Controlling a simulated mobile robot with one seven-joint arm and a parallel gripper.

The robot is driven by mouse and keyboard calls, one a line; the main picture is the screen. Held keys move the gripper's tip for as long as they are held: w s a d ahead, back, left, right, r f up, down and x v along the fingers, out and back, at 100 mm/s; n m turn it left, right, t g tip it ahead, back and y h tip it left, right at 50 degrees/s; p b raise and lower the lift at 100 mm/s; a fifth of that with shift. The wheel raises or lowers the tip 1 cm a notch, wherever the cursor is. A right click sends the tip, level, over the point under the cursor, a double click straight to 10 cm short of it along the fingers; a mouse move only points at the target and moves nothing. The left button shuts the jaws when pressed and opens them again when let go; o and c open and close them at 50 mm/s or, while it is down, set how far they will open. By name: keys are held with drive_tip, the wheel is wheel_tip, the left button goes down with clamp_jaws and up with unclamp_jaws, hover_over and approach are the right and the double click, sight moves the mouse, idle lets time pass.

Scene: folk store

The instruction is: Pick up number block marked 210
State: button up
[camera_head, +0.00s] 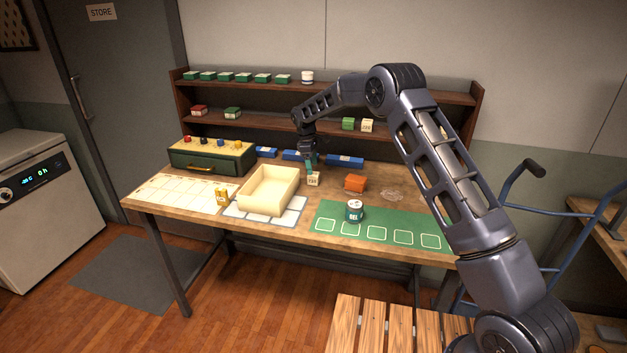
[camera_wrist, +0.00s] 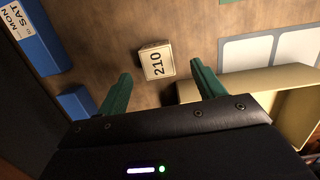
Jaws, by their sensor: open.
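The number block marked 210 (camera_wrist: 157,63) is a small cream block with black digits, lying on the wooden table. In the wrist view it sits ahead of my gripper (camera_wrist: 160,88), roughly midway between the two green fingers and beyond their tips. The fingers are apart, and nothing is between them. In the head view my gripper (camera_head: 309,163) points down just above and behind the cream block (camera_head: 313,179). Its marking is too small to read clearly there. Whether a finger touches the block cannot be told from the head view.
A cream tray (camera_head: 268,208) stands left of the block. An orange block (camera_head: 355,183) and a can (camera_head: 354,211) are to the right, the can on a green mat (camera_head: 390,240). Blue boxes (camera_head: 345,161) line the back below the shelf (camera_head: 400,97). A green drawer box (camera_head: 205,160) is far left.

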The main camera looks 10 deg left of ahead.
sight(314, 175)
drive_tip(key=shift+w+d+f, duration=0.1)
drive_tip(key=shift+d+f, duration=0.05)
drive_tip(key=shift+f, duration=1.3)
drive_tip(key=shift+w+d+f, duration=0.1)
drive_tip(key=shift+d+f, duration=0.05)
drive_tip(key=shift+f, duration=1.3)
drive_tip(key=shift+c, duration=0.5)
drive_tip(key=c, duration=1)
